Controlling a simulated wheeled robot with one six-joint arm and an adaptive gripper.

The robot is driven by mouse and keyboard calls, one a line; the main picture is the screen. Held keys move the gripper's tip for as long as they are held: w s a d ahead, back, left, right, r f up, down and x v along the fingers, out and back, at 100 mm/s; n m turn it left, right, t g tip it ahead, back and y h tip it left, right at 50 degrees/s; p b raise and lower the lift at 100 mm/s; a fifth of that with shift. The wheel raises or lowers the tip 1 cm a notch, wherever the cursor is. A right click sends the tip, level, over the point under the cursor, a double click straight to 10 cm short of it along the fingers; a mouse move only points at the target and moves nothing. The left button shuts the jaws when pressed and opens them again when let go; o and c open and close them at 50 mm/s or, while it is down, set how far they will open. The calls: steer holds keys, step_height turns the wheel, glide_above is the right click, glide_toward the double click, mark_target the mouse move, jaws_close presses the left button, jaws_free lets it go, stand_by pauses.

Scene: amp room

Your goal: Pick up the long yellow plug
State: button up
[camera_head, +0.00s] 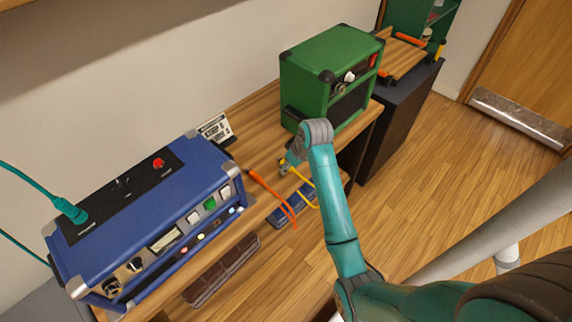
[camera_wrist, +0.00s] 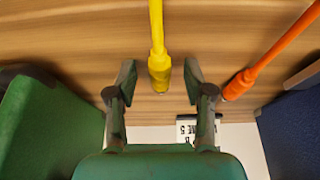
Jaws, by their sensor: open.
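The yellow plug (camera_wrist: 159,68) lies on the wooden bench top, with its yellow cable running to the top of the wrist view. My gripper (camera_wrist: 160,80) is open, with one finger on each side of the plug's end and a gap on both sides. I cannot tell how far above the bench the fingertips are. In the head view my gripper (camera_head: 287,167) is over the bench between the two amps. There the yellow cable (camera_head: 304,180) shows beside it, and the plug is mostly hidden by my gripper.
An orange plug (camera_wrist: 238,86) lies close by on the right in the wrist view. A blue amp (camera_head: 150,222) with a teal cable stands left on the bench. A green amp (camera_head: 318,85) stands behind my gripper. A printed card (camera_head: 215,130) is near the wall.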

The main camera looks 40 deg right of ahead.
steer(key=shift+c, duration=0.2)
jaws_close()
